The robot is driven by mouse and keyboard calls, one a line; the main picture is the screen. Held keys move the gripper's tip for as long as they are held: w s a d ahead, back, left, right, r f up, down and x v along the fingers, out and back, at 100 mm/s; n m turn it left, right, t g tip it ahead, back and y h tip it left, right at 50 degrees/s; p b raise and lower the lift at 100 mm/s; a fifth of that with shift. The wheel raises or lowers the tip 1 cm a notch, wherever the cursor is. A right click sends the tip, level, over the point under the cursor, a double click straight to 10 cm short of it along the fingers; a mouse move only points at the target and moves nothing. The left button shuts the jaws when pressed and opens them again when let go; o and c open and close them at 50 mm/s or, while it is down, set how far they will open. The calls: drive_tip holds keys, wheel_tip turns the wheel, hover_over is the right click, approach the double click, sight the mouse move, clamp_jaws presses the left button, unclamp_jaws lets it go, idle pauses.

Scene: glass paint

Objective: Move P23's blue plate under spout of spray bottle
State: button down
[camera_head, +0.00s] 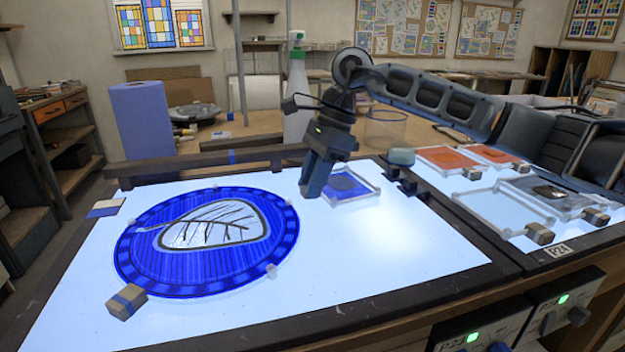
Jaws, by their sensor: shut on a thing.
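A small square blue plate (350,185) with a clear rim and a darker blue patch lies at the back of the lit table, right of my gripper (312,192). My gripper points down and is shut on the left edge of this plate; the fingers hide the exact contact. I cannot tell whether the plate is lifted off the surface. The spray bottle (297,92), white with a green collar, stands upright behind the table's back rail, up and left of the plate. My gripper and arm hide part of its right side. A P23 label (452,343) is on the front panel.
A large round blue glass disc (135,243) with a leaf shape fills the left of the lit table (400,285). A wooden block (127,302) sits at its front. A dark back rail (215,160) and blue paper roll (143,120) stand behind. Trays lie on the P24 table at right.

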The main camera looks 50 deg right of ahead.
drive_tip(key=c, duration=0.8)
unclamp_jaws()
drive_tip(key=v, duration=0.7)
drive_tip(key=shift+s+d+r, duration=0.1)
drive_tip(key=shift+d+r, duration=0.05)
drive_tip(key=shift+r, duration=0.2)
drive_tip(key=shift+r, duration=0.1)
